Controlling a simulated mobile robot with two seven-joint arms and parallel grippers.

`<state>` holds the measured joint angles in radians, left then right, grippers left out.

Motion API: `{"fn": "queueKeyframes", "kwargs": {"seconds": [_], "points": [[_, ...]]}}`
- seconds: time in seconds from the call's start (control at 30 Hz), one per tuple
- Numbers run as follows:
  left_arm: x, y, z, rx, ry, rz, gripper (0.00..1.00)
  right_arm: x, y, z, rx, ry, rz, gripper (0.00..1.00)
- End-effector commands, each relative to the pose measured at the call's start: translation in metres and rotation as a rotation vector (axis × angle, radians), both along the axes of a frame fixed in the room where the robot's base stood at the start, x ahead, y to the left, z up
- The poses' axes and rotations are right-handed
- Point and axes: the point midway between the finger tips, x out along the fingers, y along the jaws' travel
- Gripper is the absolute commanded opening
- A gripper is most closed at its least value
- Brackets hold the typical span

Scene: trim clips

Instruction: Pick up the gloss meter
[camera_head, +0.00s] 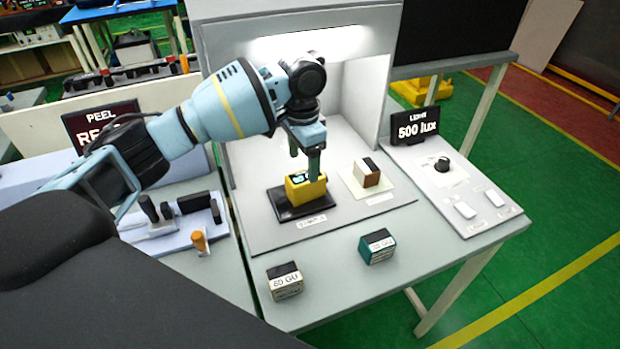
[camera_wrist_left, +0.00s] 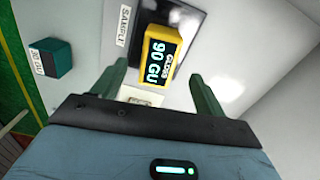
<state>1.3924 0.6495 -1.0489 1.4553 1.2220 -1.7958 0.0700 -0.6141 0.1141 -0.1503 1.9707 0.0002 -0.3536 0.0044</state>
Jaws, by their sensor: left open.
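The gloss meter is a yellow block (camera_head: 306,190) with a dark display, standing on a black sample plate (camera_head: 290,211) inside the lit booth. Nothing is held. My right gripper is not in view.
A brown-and-white block (camera_head: 366,173) sits on a pale card right of the plate. The booth walls (camera_head: 368,100) enclose the back. A lux panel (camera_head: 450,188) is at right.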

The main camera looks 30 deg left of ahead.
Motion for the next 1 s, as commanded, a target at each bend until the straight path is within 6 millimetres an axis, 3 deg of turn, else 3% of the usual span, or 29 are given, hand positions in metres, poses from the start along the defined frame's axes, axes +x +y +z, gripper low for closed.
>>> {"fn": "queueKeyframes", "kwargs": {"seconds": [0.3, 0.47, 0.8, 1.0], "points": [[0.0, 0.0, -0.026, 0.0, 0.001, 0.0, 0.73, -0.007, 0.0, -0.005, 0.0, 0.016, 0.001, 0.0], [0.0, -0.001, -0.029, 0.0, 0.0, 0.0, 0.73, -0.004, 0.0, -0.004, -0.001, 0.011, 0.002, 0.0], [0.003, -0.003, -0.071, 0.001, 0.001, -0.001, 0.73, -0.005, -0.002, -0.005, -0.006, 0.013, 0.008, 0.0], [0.003, -0.003, -0.078, 0.0, -0.001, -0.001, 0.73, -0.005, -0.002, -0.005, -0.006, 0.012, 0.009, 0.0]]}}
